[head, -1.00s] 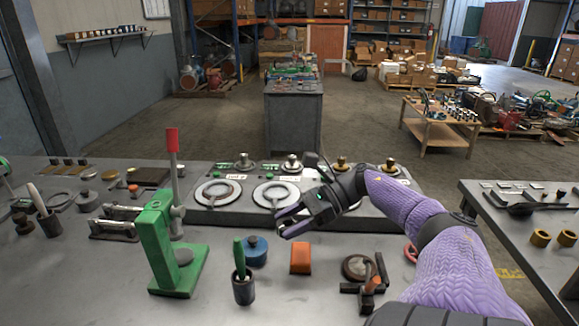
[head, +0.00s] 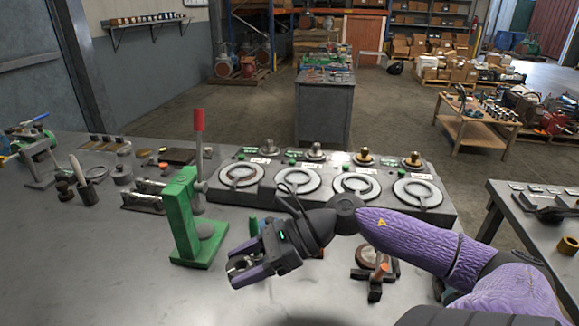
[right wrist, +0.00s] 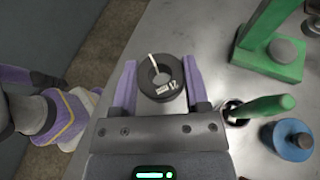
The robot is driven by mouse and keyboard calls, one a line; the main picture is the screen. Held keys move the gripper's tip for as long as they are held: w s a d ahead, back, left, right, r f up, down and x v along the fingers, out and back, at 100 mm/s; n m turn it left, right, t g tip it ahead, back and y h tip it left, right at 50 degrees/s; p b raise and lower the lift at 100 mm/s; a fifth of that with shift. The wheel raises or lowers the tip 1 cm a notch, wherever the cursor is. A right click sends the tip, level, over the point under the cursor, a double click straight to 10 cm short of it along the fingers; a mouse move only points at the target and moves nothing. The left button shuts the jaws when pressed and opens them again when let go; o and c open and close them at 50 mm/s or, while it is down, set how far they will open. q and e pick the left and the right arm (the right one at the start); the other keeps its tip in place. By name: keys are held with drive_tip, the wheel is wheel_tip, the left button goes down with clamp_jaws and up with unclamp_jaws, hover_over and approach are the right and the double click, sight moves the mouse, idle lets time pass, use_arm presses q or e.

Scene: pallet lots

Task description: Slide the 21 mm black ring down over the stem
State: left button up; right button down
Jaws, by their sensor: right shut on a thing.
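My right gripper (head: 238,264) is shut on a thick black ring (right wrist: 149,92), which sits between the purple fingers in the right wrist view. The ring bears a small white label and a pale stripe. Its hole faces the wrist camera, and grey shows through it. In the head view the ring is small and partly covered by the fingers. The gripper hangs above the grey bench, in front of the green press stand. I cannot tell which upright part is the stem; several short metal posts stand behind the panel's round plates.
The green press stand (head: 184,215) with its red-topped lever is close left of the gripper. A grey panel with round plates (head: 357,187) lies behind. A green-handled tool (right wrist: 265,107) in a cup and a blue pot (right wrist: 288,141) stand beside the gripper. The front-left bench is clear.

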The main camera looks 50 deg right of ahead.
drive_tip(key=w+a+r, duration=0.1)
drive_tip(key=a, duration=0.9)
drive_tip(key=shift+a, duration=0.3)
drive_tip(key=shift+w+d, duration=0.1)
